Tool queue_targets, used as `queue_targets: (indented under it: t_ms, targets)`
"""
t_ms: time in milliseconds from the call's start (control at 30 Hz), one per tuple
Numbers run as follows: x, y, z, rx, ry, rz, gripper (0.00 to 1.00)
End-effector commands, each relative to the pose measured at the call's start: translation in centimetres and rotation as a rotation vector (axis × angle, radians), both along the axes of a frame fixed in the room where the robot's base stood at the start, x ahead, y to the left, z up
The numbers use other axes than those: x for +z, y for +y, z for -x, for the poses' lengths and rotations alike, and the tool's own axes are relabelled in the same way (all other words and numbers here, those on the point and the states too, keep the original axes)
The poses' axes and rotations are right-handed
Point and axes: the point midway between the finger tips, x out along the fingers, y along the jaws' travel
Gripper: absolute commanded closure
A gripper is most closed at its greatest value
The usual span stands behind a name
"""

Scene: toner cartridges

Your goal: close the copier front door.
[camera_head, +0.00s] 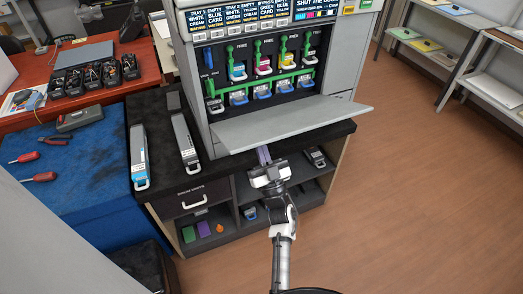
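The copier (192,80) stands on a dark cabinet, with its toner bay showing several coloured cartridge slots and green levers. Its grey front door (290,122) is hinged down and open, sticking out over the cabinet's front edge. My gripper (264,154) is just below the door's front edge, near its middle, with its fingers pointing up toward it. The fingertips are partly hidden at the door's edge, and I cannot tell whether they touch it. The gap between the fingers is too small to make out.
Two long cartridges (138,152) (185,140) lie on the cabinet top left of the copier. The cabinet's open shelves (290,195) hold small items. A blue-covered table (85,185) with red screwdrivers is at left. Wooden floor (420,200) at right is free.

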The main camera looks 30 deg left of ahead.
Motion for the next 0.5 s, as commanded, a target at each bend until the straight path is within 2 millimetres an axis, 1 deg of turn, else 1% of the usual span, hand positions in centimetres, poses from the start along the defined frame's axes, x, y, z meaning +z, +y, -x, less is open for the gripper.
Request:
queue_targets:
  t_ms: [33,200,300,500]
  targets:
    - [1.3,0.4,-0.2,0.000,-0.008,-0.003,1.00]
    - [4.2,1.6,-1.1,0.002,-0.008,-0.004,1.00]
    - [4.9,1.9,-1.3,0.001,-0.006,-0.002,1.00]
    - [5.0,1.9,-1.4,0.000,-0.005,-0.001,1.00]
